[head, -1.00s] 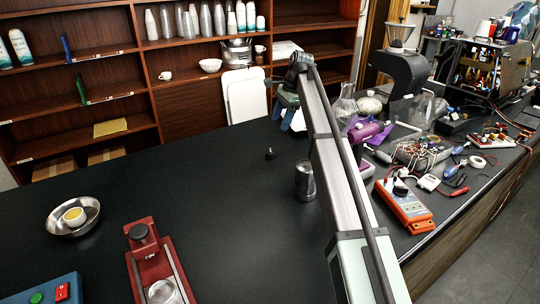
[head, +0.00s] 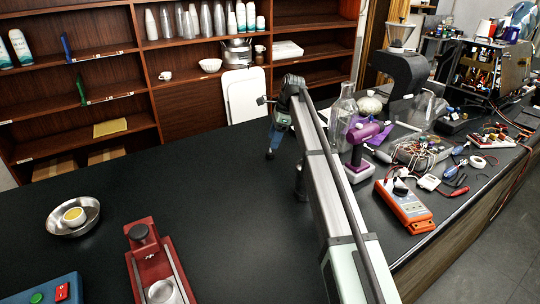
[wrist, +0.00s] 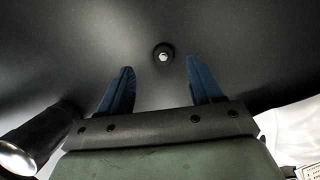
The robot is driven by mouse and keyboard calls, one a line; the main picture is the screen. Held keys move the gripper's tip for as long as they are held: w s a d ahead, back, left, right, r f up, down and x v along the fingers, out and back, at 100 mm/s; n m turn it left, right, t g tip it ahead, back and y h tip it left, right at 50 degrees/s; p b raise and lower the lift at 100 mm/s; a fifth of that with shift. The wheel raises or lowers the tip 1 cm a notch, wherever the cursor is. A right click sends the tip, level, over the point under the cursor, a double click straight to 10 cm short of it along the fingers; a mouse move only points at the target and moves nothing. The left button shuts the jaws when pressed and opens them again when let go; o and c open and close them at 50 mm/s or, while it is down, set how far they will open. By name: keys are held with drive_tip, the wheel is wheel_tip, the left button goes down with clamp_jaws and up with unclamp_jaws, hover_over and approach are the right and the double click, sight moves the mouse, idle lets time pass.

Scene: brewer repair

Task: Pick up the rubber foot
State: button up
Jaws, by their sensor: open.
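The rubber foot (wrist: 163,53) is a small round dark piece with a pale centre, lying on the black worktop. In the wrist view it sits just past the fingertips, roughly midway between them, and nothing covers it. My gripper (wrist: 160,66) is open, its two blue fingers spread apart with nothing between them. In the head view my gripper (head: 271,150) points down at the worktop where the foot lies. There the foot is hard to tell from the dark fingertips.
A metal cup (head: 300,182) stands close by, partly behind my arm; a dark cylinder with a bright end (wrist: 18,158) shows in the wrist view. A purple tool (head: 362,140) and an orange meter (head: 403,203) are at right. The worktop left of my gripper is clear.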

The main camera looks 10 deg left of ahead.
sight(270, 152)
drive_tip(key=shift+w+x, duration=0.2)
drive_tip(key=shift+x, duration=2.75)
drive_tip(key=shift+c, duration=0.3)
drive_tip(key=c, duration=1.1)
